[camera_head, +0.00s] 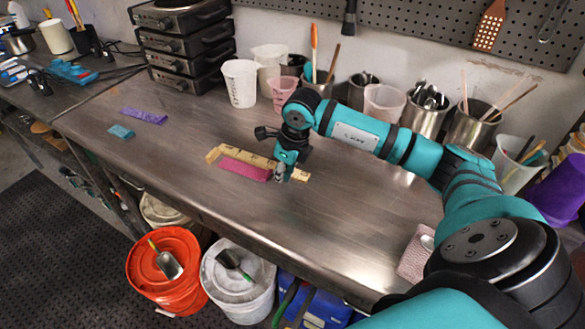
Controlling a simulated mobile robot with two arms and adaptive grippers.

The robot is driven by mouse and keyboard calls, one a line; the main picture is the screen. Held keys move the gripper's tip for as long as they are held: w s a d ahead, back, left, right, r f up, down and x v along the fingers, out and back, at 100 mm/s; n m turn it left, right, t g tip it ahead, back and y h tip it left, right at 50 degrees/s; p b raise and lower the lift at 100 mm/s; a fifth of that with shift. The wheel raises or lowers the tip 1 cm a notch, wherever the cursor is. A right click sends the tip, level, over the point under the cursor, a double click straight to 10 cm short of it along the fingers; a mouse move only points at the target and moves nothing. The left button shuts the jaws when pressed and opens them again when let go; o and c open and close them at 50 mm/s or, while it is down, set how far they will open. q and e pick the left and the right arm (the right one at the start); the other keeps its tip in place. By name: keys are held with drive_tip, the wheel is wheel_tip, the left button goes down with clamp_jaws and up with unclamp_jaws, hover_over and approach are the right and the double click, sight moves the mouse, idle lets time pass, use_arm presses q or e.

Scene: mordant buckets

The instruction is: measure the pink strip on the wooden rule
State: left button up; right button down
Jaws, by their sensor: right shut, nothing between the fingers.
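The pink strip (244,169) lies flat on the metal bench, just in front of the wooden rule (238,155) and along its near edge. The rule is pale wood with an end piece at its left end. My right gripper (280,177) points down at the right end of the pink strip, shut with nothing in it. It hides part of the rule and perhaps the strip's right end. I cannot tell whether the fingertips touch the strip. My left gripper is not in view.
A purple strip (144,116) and a teal strip (121,132) lie on the bench at left. Cups, beakers and tool pots line the back, with a steel pot (425,111) among them. An orange bucket (165,262) and a white bucket (238,275) stand below the front edge.

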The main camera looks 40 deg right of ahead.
sight(270, 174)
drive_tip(key=shift+w, duration=0.2)
drive_tip(key=shift+w+a, duration=0.2)
drive_tip(key=shift+w, duration=0.05)
drive_tip(key=shift+w+a+b, duration=0.35)
drive_tip(key=shift+w+b, duration=0.25)
drive_tip(key=shift+w, duration=0.35)
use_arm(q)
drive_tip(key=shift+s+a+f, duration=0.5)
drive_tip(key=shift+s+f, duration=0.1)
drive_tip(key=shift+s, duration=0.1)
use_arm(e)
drive_tip(key=shift+f, duration=0.1)
